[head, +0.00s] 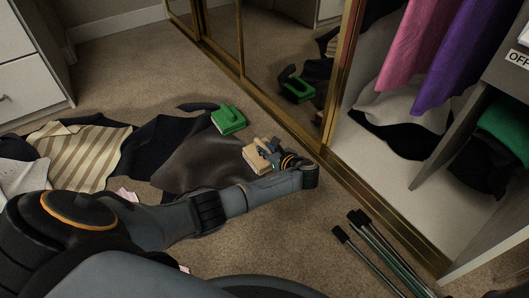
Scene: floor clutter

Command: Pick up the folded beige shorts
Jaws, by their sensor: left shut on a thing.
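The folded beige shorts (256,160) are a small tan bundle near the middle of the head view, at the right edge of the dark clothes. My left gripper (267,154) reaches in from the left and is shut on them, covering their right side. I cannot tell whether the shorts touch the floor or are lifted. My right gripper is not in view.
A green folded item (228,120) lies just behind the shorts. Dark clothes (205,153) and a striped cloth (82,152) spread to the left. Several thin rods (372,252) lie at the front right. A gold-framed mirrored closet door (283,62) stands behind.

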